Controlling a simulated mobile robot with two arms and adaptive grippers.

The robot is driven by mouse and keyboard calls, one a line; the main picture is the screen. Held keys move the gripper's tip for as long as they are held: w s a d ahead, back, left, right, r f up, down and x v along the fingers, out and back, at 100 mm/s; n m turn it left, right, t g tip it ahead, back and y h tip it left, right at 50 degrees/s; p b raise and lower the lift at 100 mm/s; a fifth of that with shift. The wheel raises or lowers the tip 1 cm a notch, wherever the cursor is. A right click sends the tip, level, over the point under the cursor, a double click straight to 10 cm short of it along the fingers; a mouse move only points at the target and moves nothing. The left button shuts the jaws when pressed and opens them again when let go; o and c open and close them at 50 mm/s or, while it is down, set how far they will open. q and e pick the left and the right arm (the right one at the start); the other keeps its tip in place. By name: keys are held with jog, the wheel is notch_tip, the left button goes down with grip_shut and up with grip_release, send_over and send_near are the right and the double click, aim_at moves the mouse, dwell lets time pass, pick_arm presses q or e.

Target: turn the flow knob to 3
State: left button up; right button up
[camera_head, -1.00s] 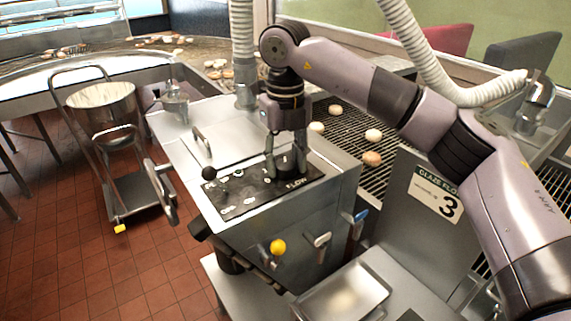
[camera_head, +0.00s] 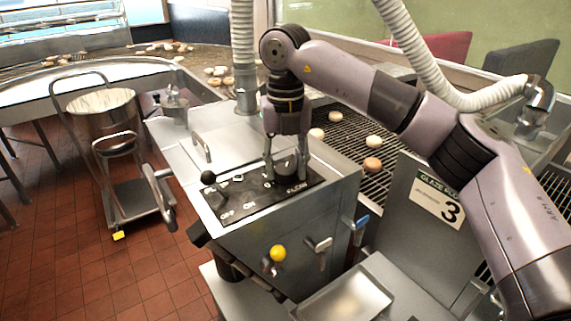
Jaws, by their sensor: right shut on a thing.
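The flow knob (camera_head: 285,172) sits on the black control panel (camera_head: 245,201), above the word FLOW, and is mostly hidden by my gripper. My right gripper (camera_head: 286,172) points down at it from above, its fingers around the knob and shut on it. The number the knob points to cannot be read. A sign (camera_head: 436,201) on the metal side panel reads GLAZE FLOW and 3. My left gripper is not in view.
A black ball-topped lever (camera_head: 209,178) stands at the panel's left end. A yellow knob (camera_head: 278,253) and a blue-handled valve (camera_head: 358,224) are on the machine's front. Doughnuts lie on the grate (camera_head: 345,135) behind. A cart with a pot (camera_head: 102,103) stands left.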

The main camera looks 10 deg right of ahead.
aim_at(285, 168)
jog(key=o, duration=1.2)
jog(key=shift+c, duration=0.2)
jog(key=shift+r, duration=0.15)
notch_tip(285, 168, up, 12)
